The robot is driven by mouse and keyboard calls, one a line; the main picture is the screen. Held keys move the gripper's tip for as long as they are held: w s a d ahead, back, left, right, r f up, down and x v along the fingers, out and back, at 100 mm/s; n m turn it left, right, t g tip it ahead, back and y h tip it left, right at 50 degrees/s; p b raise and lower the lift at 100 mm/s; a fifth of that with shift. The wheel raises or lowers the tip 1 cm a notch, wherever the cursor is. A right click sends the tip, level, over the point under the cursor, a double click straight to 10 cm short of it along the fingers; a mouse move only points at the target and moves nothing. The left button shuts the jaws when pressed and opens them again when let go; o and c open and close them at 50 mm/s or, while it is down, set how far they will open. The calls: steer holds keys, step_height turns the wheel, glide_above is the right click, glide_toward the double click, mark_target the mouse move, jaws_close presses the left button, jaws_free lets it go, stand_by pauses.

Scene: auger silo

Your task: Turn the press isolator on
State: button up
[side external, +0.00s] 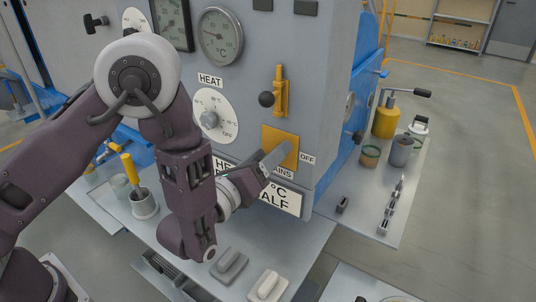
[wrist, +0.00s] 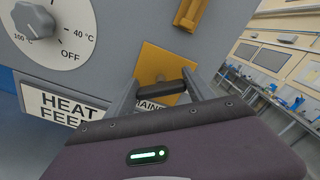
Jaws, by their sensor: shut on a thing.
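The isolator has a square yellow plate (side external: 280,147) on the front of the grey machine, low near its right corner. A label reading OFF (side external: 308,158) is to its right, and a partly hidden label ending in "AINS" is below it. The yellow plate also shows in the wrist view (wrist: 167,62). My gripper (side external: 279,156) reaches the plate from the lower left. In the wrist view my gripper (wrist: 164,87) is shut on the dark isolator handle (wrist: 160,88), a short bar between its fingertips. My fingers hide part of the handle and the label, so its exact setting is unclear.
A white HEAT dial (side external: 212,115) is left of the isolator. Above the isolator is a yellow lever with a black knob (side external: 266,99). A pot with a yellow-handled tool (side external: 143,203) and grey and white blocks (side external: 229,265) stand on the ledge below.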

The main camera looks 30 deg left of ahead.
steer(key=n, duration=0.5)
steer(key=shift+a+f+n, duration=0.1)
steer(key=shift+f+n, duration=0.05)
steer(key=shift+n, duration=0.15)
steer(key=n, duration=0.5)
steer(key=shift+f, duration=0.1)
steer(key=shift+n, duration=0.3)
steer(key=o, duration=1.4)
